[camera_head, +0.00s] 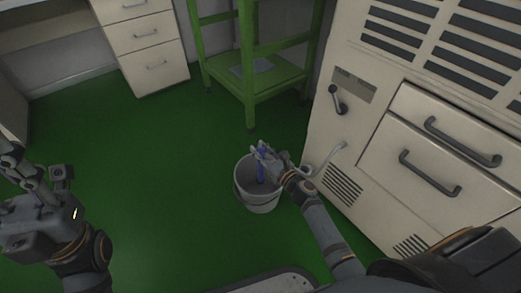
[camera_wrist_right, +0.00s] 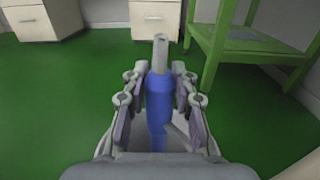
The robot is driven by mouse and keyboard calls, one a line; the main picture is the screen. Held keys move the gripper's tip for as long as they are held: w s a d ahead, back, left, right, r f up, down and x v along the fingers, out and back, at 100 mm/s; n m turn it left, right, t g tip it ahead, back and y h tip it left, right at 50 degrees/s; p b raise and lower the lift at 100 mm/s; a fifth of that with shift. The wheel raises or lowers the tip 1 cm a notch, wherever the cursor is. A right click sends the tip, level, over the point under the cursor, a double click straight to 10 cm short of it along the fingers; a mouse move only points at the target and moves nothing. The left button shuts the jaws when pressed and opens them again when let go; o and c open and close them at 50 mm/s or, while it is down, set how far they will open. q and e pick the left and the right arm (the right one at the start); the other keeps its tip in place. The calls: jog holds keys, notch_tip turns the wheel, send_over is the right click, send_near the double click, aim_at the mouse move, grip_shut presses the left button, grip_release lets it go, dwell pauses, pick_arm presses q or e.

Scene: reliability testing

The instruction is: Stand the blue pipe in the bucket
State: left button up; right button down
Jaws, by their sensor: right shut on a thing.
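The bucket (camera_head: 258,203) is light grey and stands on the green floor in the middle of the head view. The blue pipe (camera_head: 261,174) is upright, with its lower part inside the bucket's opening. My right gripper (camera_head: 264,153) is over the bucket, shut on the pipe. In the right wrist view the pipe (camera_wrist_right: 159,98) stands between the two fingers (camera_wrist_right: 160,103), its grey top end pointing away from the wrist. Whether the pipe's bottom touches the bucket floor is hidden. My left gripper (camera_head: 14,160) is at the left edge, away from the bucket; its fingers are unclear.
A beige cabinet (camera_head: 320,175) with handles stands close to the right of the bucket. A green metal stand (camera_head: 262,85) is behind the bucket. White drawers (camera_head: 150,50) are at the back left. The green floor left of the bucket is clear.

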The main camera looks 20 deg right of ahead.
jog(key=shift+f+b, duration=1.3)
jog(key=shift+f, duration=0.35)
jog(key=c, duration=1)
grip_release()
jog(key=v, duration=1.2)
